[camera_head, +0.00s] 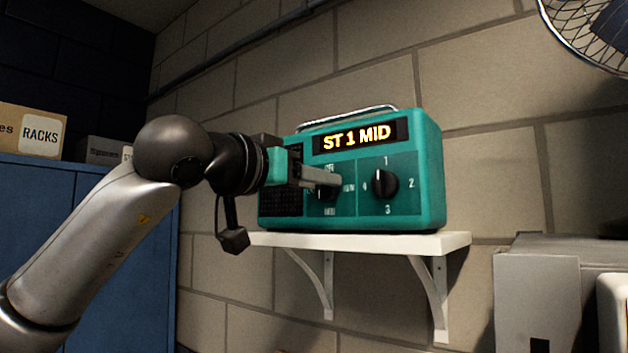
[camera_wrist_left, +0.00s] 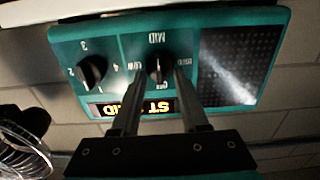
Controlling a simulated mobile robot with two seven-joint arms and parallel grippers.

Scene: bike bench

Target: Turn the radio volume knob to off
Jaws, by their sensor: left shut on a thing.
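A teal radio (camera_head: 410,215) stands on a white wall shelf, its lit display (camera_head: 358,136) reading "ST 1 MID". My left gripper (camera_head: 332,180) reaches in from the left and is shut on the black volume knob (camera_head: 326,194). In the left wrist view, where the radio appears upside down, the fingers (camera_wrist_left: 157,72) lie on either side of the volume knob (camera_wrist_left: 158,66). OFF, LOW and MID labels show around it; its exact pointer angle is hard to tell. The station knob (camera_head: 384,184), marked with numbers, is beside it, untouched. My right gripper is not in view.
The shelf (camera_head: 440,243) sits on brackets against a block wall. A blue cabinet (camera_head: 120,230) with boxes is at left. A fan (camera_head: 590,35) is at upper right, and a grey box-like object (camera_head: 535,290) at lower right.

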